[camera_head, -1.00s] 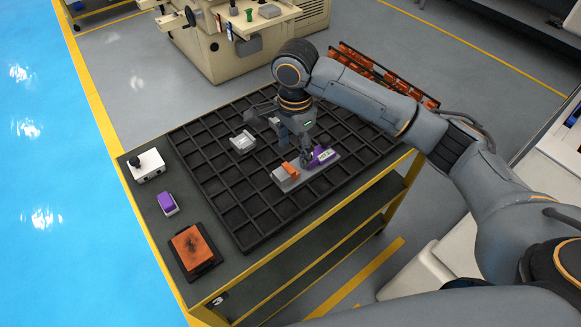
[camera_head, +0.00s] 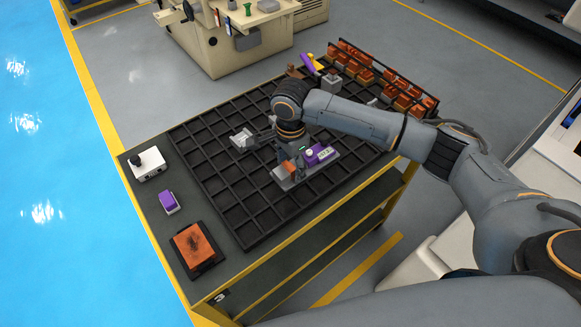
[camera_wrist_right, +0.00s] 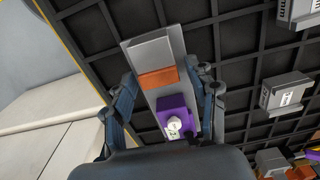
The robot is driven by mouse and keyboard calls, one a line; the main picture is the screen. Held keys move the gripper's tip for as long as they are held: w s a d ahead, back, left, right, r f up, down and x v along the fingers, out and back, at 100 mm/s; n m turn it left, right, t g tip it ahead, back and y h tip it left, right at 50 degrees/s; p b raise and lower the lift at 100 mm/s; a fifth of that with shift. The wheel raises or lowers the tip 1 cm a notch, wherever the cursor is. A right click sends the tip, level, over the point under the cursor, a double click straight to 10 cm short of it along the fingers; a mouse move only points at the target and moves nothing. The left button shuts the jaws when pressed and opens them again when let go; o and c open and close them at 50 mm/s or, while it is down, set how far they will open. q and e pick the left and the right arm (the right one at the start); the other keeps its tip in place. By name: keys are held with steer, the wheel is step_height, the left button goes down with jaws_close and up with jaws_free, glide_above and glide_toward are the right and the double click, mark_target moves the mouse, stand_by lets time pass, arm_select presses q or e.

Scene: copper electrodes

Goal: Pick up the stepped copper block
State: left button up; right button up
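A small copper block (camera_head: 289,168) sits on a long grey holder plate (camera_head: 285,183) with a purple part (camera_head: 320,154) at its other end. The plate lies on the black grid tray. The right wrist view shows the copper block (camera_wrist_right: 158,79) between a grey stepped end and the purple part (camera_wrist_right: 174,112). My right gripper (camera_wrist_right: 163,78) points down with its fingers apart, one on each side of the plate. Gaps show between the fingers and the block; contact is not clear. In the head view, my right gripper (camera_head: 293,160) partly hides the block. My left gripper is out of view.
The black grid tray (camera_head: 228,190) covers most of the table. A grey fixture (camera_head: 243,140) stands near the gripper. A rack of copper pieces (camera_head: 390,85) is at the far right. A copper slab (camera_head: 192,245), a purple item (camera_head: 169,202) and a white box (camera_head: 149,163) stand at left.

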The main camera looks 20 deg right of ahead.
jaws_close()
